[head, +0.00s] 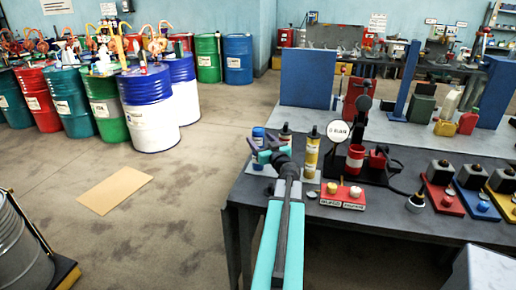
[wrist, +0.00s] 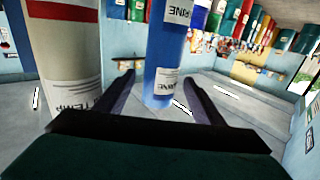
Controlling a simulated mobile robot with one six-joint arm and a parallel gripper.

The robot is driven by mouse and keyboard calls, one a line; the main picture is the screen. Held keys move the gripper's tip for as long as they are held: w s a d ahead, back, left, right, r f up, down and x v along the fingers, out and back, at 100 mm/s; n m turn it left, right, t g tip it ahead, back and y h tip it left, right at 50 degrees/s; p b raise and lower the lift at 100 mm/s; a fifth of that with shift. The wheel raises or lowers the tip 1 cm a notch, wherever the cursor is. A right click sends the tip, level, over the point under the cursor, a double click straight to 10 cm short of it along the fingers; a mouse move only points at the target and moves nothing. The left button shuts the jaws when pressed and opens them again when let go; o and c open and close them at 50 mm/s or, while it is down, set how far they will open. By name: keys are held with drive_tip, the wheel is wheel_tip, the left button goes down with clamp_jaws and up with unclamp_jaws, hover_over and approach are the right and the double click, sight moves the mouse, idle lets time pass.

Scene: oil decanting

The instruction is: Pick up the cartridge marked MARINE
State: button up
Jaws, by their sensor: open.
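The MARINE cartridge is a blue tube with a white label, of which "RINE" can be read in the wrist view (wrist: 166,62). It stands at the left end of the dark bench in the head view (head: 258,137), partly hidden by my gripper (head: 268,146). In the wrist view my gripper (wrist: 160,82) is open, with one finger to each side of the blue tube. I cannot tell whether either finger touches it. A pale cartridge with a red band and a "TEMP" label (wrist: 65,60) is close at left in the wrist view.
A yellow cartridge (head: 311,157) stands to the right on the bench (head: 270,205). Several coloured drums (head: 152,110) stand at left. The floor between is open, with a cardboard sheet (head: 115,189).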

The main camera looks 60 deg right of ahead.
drive_tip(key=shift+p+x, duration=0.35)
drive_tip(key=shift+x, duration=0.9)
clamp_jaws()
